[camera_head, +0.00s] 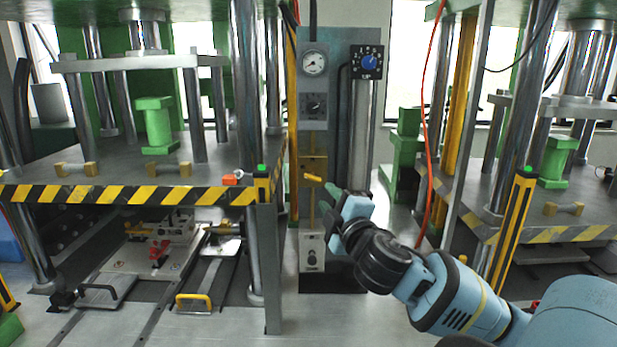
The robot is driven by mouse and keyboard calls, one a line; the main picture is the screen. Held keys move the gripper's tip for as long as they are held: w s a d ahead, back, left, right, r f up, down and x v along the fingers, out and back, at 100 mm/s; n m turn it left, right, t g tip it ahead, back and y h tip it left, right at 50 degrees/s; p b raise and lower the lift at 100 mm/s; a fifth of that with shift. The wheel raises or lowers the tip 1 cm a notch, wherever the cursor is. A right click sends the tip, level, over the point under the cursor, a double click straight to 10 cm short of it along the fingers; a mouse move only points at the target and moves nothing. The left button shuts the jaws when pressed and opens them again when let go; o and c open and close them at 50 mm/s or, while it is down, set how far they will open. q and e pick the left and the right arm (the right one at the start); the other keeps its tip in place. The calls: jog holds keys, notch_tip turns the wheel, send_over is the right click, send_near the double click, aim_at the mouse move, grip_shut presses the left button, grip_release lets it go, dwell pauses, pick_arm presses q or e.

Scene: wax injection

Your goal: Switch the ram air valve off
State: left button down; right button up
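The grey control column (341,262) stands in the middle of the head view. A yellow handle (312,177), which looks like the valve lever, sticks out from its brass-coloured plate and points slightly down to the right. My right gripper (326,201) reaches in from the lower right, just below and right of the handle's end. Its fingers look apart and nothing shows between them. It covers part of the column, and I cannot tell whether it touches the handle. My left gripper is out of view.
A gauge (313,62), a dark dial (315,106) and a blue knob (368,62) are on the column. Presses with striped edges (130,195) stand on both sides. An orange hose (427,130) hangs right of the column. Floor shows in front.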

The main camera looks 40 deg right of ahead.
aim_at(315, 180)
jog(key=x, duration=0.6)
jog(key=shift+r, duration=0.15)
jog(key=shift+x, duration=0.75)
grip_shut()
